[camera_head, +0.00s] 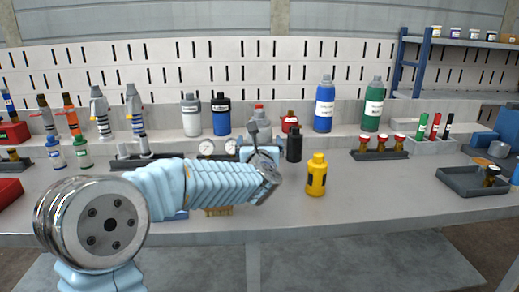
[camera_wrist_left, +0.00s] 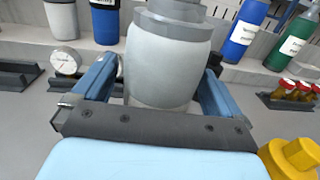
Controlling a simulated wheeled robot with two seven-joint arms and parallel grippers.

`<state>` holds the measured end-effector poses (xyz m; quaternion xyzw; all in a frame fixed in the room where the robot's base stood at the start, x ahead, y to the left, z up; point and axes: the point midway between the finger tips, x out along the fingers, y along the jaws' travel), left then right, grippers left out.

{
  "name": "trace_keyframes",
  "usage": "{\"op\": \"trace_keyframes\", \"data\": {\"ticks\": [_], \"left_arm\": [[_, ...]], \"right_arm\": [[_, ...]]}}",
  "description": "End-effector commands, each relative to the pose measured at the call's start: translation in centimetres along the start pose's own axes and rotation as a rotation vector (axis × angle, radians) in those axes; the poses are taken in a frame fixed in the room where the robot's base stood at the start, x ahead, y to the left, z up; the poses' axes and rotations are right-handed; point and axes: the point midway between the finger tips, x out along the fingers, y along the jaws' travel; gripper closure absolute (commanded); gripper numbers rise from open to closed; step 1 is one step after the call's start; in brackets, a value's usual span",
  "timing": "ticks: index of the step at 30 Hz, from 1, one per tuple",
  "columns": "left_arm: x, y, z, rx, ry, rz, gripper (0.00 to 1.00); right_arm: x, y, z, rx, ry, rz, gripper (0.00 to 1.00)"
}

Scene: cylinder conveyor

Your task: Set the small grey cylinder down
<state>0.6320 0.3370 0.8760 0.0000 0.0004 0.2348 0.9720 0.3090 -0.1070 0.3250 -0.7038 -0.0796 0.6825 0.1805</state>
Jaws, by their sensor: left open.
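The small grey cylinder (camera_wrist_left: 168,65), pale grey with a darker grey cap, stands between the two blue fingers of my left gripper (camera_wrist_left: 158,82) in the left wrist view. The fingers are open, with a gap visible on the right side of the cylinder. My right gripper is not in view.
A yellow bottle (camera_head: 317,176) stands close to the right of my left gripper, and a black bottle (camera_head: 294,144) just behind. Gauges (camera_head: 207,148) are to the left. A rack of red-capped jars (camera_head: 379,149) is farther right. The front right of the bench (camera_head: 390,205) is clear.

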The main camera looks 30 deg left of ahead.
Motion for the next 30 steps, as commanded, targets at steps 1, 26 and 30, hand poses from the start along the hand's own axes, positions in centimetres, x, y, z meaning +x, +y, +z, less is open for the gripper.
{"op": "trace_keyframes", "data": {"ticks": [1, 26, 30], "left_arm": [[0.8, 0.0, 0.2, 0.002, 0.001, 0.001, 0.0], [2.2, 0.0, 0.1, 0.0, -0.001, -0.001, 0.72], [2.2, 0.0, 0.2, -0.001, -0.004, -0.001, 0.86]], "right_arm": [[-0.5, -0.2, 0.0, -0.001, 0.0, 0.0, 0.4], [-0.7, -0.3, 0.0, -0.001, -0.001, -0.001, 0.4], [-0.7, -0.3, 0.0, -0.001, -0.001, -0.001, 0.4]]}}
